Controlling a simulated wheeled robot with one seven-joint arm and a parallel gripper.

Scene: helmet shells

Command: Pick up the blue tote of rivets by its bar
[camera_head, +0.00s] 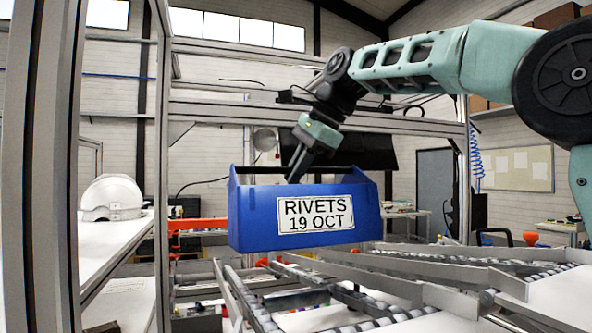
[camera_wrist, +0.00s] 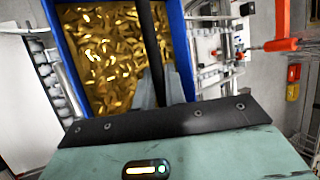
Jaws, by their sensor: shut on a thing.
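The blue tote (camera_head: 305,243) carries a white label reading "RIVETS 19 OCT". It appears to hang a little above the roller conveyor, slightly tilted in the head view. In the wrist view its blue wall (camera_wrist: 183,52) frames many gold-coloured rivets (camera_wrist: 100,60). A dark bar (camera_wrist: 149,35) spans the tote above the rivets. My gripper (camera_head: 293,178) reaches down into the tote's open top from above. In the wrist view my gripper's fingers (camera_wrist: 158,88) are shut on the bar. The fingertips are partly hidden behind the tote's front wall in the head view.
Roller conveyor rails (camera_head: 350,290) run below and to the right of the tote. Grey frame posts (camera_head: 162,150) stand to the left. A white helmet shell (camera_head: 112,197) sits on a white table at the left. An orange part (camera_head: 197,225) is left of the tote.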

